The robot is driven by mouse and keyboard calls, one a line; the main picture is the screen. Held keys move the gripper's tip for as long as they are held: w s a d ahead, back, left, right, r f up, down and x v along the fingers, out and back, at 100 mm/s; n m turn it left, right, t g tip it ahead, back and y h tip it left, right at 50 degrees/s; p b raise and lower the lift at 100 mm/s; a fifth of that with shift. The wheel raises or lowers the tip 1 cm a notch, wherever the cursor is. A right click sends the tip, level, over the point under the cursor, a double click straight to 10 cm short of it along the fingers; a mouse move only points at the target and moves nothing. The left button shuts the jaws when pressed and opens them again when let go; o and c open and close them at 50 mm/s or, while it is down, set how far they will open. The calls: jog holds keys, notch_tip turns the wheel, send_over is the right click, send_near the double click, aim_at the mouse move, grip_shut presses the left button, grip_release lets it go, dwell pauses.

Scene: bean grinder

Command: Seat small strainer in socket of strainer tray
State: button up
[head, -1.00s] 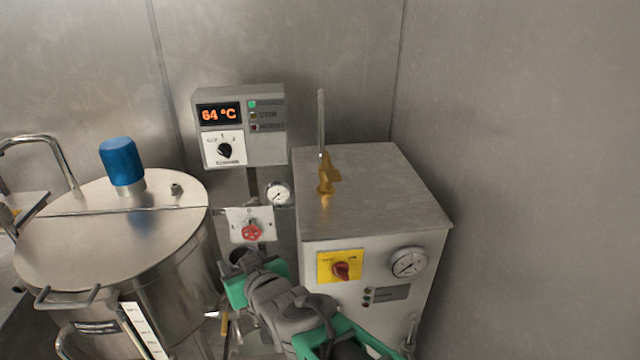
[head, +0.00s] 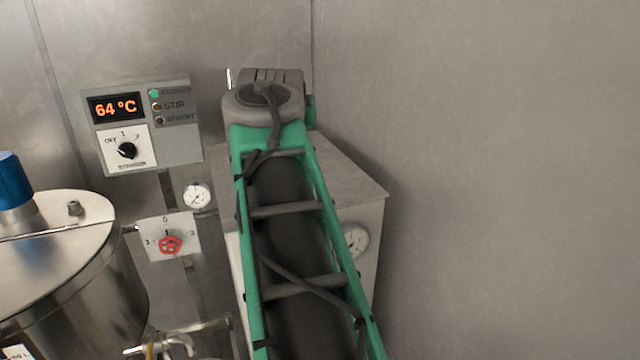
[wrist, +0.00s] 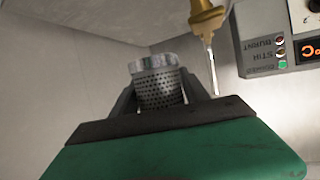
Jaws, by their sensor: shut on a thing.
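The small strainer (wrist: 158,88), a perforated metal cylinder with a plain rim, sits between the fingers of my gripper (wrist: 160,100) in the wrist view. The gripper is shut on it. In the head view my own arm covers the gripper and strainer, so neither shows there. I cannot make out the strainer tray or its socket in either view.
A brass fitting with a thin rod (wrist: 207,20) is close to the strainer in the wrist view. The steel cabinet (head: 350,185) is partly behind my arm. A control box (head: 145,125), red valve knob (head: 170,245) and steel vessel (head: 75,280) stand left. Walls close in behind and right.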

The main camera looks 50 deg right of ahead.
jog(key=s+d+m+g+h+p, duration=0.2)
jog(key=s+d, duration=0.5)
jog(key=s, duration=0.2)
jog(key=p, duration=0.4)
send_over(332, 168)
notch_tip(332, 168, down, 10)
jog(key=shift+s+a+f, duration=0.1)
notch_tip(332, 168, down, 3)
jog(key=shift+r, duration=0.1)
jog(key=shift+f, duration=0.35)
jog(key=shift+f, duration=0.1)
jog(key=shift+f, duration=0.15)
jog(key=o, duration=1.4)
